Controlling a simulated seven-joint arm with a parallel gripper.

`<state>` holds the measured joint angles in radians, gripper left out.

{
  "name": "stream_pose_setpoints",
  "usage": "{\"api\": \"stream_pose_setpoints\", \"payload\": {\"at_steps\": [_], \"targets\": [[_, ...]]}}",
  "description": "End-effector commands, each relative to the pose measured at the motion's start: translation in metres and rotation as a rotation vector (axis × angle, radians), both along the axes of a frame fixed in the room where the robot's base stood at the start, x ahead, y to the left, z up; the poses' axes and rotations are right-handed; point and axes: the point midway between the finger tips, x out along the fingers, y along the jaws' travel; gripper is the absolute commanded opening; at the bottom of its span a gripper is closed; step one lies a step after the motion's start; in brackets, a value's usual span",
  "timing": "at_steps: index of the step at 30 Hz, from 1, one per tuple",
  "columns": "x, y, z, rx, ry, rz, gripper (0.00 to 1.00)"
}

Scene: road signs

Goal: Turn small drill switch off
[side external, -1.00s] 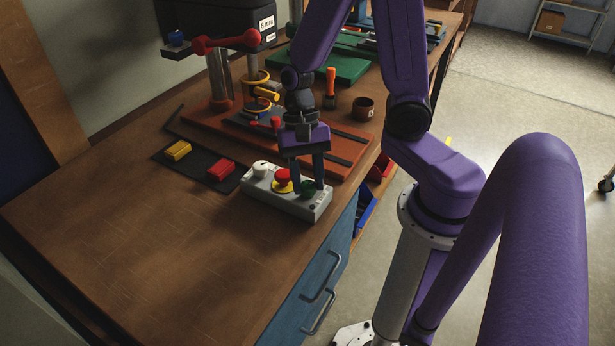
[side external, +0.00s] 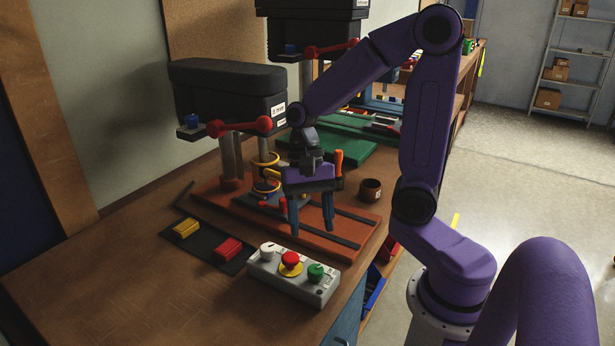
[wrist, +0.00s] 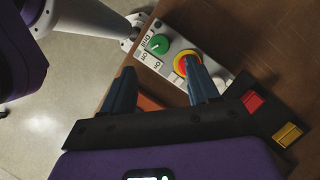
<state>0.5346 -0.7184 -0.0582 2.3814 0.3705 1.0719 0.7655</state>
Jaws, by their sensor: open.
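A grey control box (side external: 297,286) lies on the bench near its front edge. It carries a white knob (side external: 267,251), a red mushroom button (side external: 290,260) on a yellow ring, and a green rotary knob (side external: 316,271). In the wrist view, the green knob (wrist: 158,44) has a pale pointer mark and small printed labels; I cannot tell its setting surely. The red button (wrist: 186,63) is partly behind one finger, which also hides the box's far part. My gripper (side external: 311,230) is open and empty, raised above and behind the box, with its fingers (wrist: 158,82) pointing down.
A drill press (side external: 226,95) stands on a red-brown base (side external: 350,245), with another behind it. A dark mat (side external: 198,249) holds a yellow block (side external: 186,228) and a red block (side external: 228,249). A brown cup (side external: 370,189) and an orange-handled tool (side external: 338,163) are beyond. The bench's left front is clear.

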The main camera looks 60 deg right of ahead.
Motion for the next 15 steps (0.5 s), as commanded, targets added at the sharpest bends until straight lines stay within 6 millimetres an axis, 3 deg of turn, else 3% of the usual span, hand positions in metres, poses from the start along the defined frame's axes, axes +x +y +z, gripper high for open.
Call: {"api": "stream_pose_setpoints", "payload": {"at_steps": [9, 15], "targets": [[0.017, -0.017, 0.056, 0.0, -0.004, -0.002, 0.6], [0.022, -0.022, 0.075, 0.001, -0.001, -0.002, 0.6]]}}
